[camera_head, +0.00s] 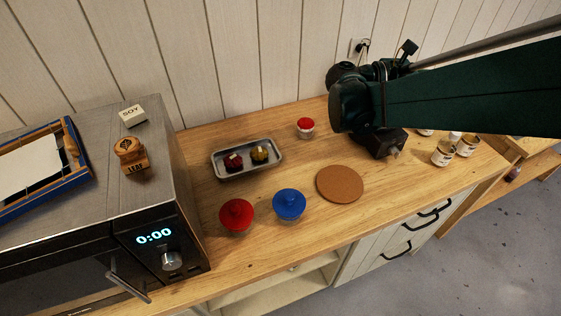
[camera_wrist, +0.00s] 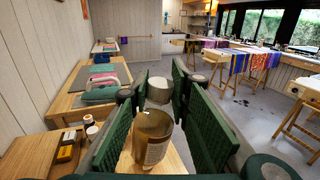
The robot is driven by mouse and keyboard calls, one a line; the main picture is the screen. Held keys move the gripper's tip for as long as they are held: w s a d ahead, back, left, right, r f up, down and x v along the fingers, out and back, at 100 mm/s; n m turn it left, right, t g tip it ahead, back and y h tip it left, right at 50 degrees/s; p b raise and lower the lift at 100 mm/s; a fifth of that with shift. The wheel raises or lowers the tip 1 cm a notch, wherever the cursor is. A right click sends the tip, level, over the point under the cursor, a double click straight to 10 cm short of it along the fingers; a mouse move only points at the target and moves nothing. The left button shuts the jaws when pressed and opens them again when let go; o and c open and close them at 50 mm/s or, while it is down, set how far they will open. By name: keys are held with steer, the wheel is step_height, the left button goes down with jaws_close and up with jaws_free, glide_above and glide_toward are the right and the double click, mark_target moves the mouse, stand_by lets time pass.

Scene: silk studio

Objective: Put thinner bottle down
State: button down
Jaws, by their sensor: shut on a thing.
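The thinner bottle (camera_wrist: 152,137) is brown and see-through, with a pale label and a white cap (camera_wrist: 159,90). In the wrist view it is between the green fingers of my gripper (camera_wrist: 156,95), which is shut on it. Wooden tabletop shows around the bottle's lower end; I cannot tell whether the bottle touches it. In the head view my dark green arm reaches in from the right over the back of the counter and hides the bottle and the fingers.
A round cork mat (camera_head: 340,184) lies bare on the counter. Left of it are a blue-lidded jar (camera_head: 289,204), a red-lidded jar (camera_head: 237,214) and a metal tray (camera_head: 219,170). A small red-topped jar (camera_head: 306,127) stands behind. Labelled jars (camera_head: 443,153) stand at the right.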

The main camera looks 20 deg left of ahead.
steer(key=w+a+n+t+y, duration=1.1)
steer(key=w+a, duration=0.4)
steer(key=a, duration=0.4)
steer(key=s+a+n+g+y, duration=0.1)
steer(key=s+a+n+y, duration=0.1)
steer(key=a+n+y, duration=0.8)
steer(key=s+a+n+g+y, duration=0.3)
steer(key=s+a+g+y, duration=0.15)
steer(key=s+a, duration=0.4)
steer(key=s+a+n+g+y, duration=0.35)
steer(key=s+a+y, duration=0.2)
steer(key=a, duration=0.55)
step_height(320, 180, down, 11)
steer(key=m, duration=0.1)
steer(key=shift+w+a+y, duration=0.15)
steer(key=shift+w+y, duration=0.15)
steer(key=shift+y, duration=0.1)
